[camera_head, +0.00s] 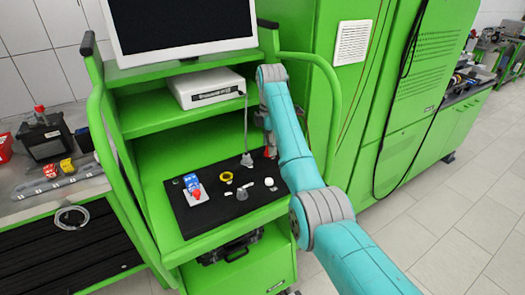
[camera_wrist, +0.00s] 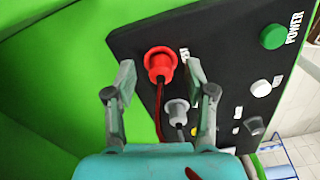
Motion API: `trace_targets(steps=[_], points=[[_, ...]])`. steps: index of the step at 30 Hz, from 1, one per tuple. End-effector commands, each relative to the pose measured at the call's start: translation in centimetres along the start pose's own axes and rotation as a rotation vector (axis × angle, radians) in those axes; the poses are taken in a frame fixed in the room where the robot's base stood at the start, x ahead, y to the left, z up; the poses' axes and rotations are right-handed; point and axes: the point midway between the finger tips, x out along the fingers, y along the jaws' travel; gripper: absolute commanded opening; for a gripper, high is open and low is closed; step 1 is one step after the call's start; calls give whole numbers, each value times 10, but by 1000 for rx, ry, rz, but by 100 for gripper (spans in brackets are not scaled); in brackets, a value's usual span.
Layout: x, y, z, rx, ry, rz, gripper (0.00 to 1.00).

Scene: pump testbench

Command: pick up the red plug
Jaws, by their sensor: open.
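The red plug (camera_wrist: 159,62) sits on a dark panel (camera_wrist: 225,65) in the wrist view, with a dark red cable hanging from it. My gripper (camera_wrist: 160,78) is open, with one finger on each side of the plug and a gap to both. I cannot tell how deep the fingertips reach along the plug. In the head view, my gripper is mostly hidden by my teal arm. A small red patch (camera_head: 268,152) beside the arm there looks like the plug, partly covered.
A white button (camera_wrist: 261,88) and a green POWER button (camera_wrist: 272,37) lie further right. In the head view, a blue block (camera_head: 191,181) and yellow ring (camera_head: 226,177) are on the panel.

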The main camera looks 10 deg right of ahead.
Motion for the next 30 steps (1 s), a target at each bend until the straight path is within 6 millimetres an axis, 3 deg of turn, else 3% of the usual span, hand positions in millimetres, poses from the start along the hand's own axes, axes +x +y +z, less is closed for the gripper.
trace_targets(steps=[8, 11, 15, 30], points=[[3, -1, 1, -1, 0, 0, 54], [3, -1, 1, -1, 0, 0, 34], [3, -1, 1, -1, 0, 0, 0], [-5, 2, -3, -2, 0, 1, 0]])
